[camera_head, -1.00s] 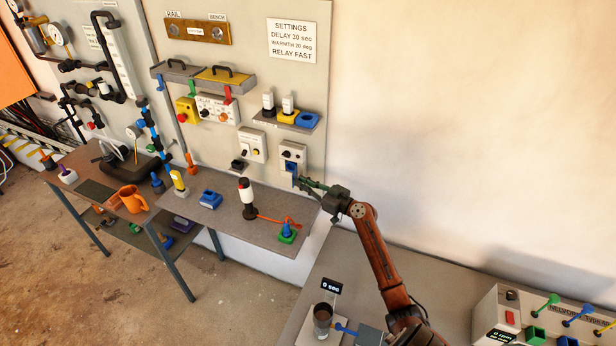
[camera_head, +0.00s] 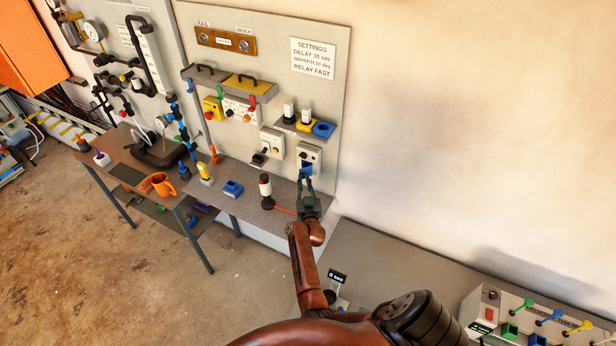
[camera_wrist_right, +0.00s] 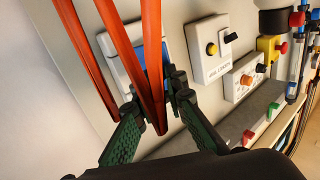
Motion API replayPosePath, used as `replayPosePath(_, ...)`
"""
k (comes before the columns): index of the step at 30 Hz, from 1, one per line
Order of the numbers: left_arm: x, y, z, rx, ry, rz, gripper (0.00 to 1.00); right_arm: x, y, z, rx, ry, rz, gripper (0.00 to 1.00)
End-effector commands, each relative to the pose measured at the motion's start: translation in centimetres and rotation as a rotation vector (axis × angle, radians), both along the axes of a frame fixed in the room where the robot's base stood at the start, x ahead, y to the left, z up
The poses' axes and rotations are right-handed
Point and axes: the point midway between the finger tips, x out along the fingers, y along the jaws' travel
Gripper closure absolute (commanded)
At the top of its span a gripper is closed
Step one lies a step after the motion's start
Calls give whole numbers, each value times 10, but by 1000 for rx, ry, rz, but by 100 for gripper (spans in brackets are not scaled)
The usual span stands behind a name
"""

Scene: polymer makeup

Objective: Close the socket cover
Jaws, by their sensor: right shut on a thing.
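In the right wrist view, blue (camera_wrist_right: 155,68) shows between the green fingers (camera_wrist_right: 156,98), partly hidden behind orange-red strips (camera_wrist_right: 152,50). I cannot tell whether the strips touch the fingers. My left gripper is not in view.
A similar white box (camera_head: 272,143) with a yellow button sits just left. A shelf with a blue block (camera_head: 323,129) is above. The bench (camera_head: 250,204) below holds a white-and-black cylinder (camera_head: 265,186) and a blue block (camera_head: 232,188). The wall to the right is bare.

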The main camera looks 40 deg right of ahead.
Motion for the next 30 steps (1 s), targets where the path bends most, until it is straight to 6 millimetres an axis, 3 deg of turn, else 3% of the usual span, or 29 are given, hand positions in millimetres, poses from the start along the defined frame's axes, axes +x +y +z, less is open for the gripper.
replayPosePath(11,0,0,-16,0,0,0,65,27,7,2,-2,-10,-318,100)
replayPosePath(30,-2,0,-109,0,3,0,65,51,4,-4,-5,-7,-687,100)
